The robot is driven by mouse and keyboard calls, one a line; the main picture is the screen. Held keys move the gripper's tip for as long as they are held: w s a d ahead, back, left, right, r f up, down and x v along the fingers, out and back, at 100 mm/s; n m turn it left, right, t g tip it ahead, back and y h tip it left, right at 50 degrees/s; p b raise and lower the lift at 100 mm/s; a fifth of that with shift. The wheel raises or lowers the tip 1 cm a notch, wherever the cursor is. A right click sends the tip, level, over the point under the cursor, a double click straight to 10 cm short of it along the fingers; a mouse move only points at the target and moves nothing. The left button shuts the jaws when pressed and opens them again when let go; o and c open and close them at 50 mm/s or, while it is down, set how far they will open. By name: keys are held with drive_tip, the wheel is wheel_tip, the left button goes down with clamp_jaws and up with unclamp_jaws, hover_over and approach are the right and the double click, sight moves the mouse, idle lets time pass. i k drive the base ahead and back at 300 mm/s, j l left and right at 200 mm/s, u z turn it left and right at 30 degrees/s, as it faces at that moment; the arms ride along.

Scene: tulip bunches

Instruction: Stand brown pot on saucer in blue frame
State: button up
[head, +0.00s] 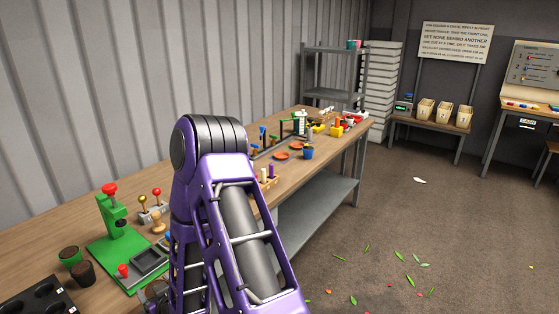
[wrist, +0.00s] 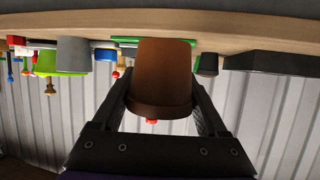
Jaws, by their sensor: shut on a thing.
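The brown pot (wrist: 162,62) is large in the middle of the wrist view. My gripper (wrist: 161,84) is shut on it, with one dark finger on each side. The wrist view looks upside down, with the bench top along the upper edge. The pot appears clear of the bench. In the head view my purple arm hides most of the gripper. Two orange-red saucers, a nearer one (head: 281,155) and a farther one (head: 296,145), lie on the bench beyond my arm. I cannot make out a blue frame around either.
A blue pot (head: 308,153) stands beside the saucers. A green press (head: 115,225), a green pot (head: 69,257) and a dark pot (head: 83,273) stand on the near bench (head: 40,258). A block with coloured pegs (head: 268,176) is close to my arm. The floor to the right is mostly open.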

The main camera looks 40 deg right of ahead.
sight(282, 156)
drive_tip(key=l, duration=1.4)
drive_tip(key=i+l+u, duration=0.1)
drive_tip(key=l, duration=0.6)
drive_tip(key=i+l, duration=0.1)
drive_tip(key=l, duration=0.65)
drive_tip(key=l+u, duration=0.15)
drive_tip(key=l, duration=0.55)
drive_tip(key=i+l, duration=0.2)
drive_tip(key=l, duration=0.15)
drive_tip(key=i+l+u, duration=0.1)
drive_tip(key=i+l, duration=0.45)
drive_tip(key=i, duration=0.05)
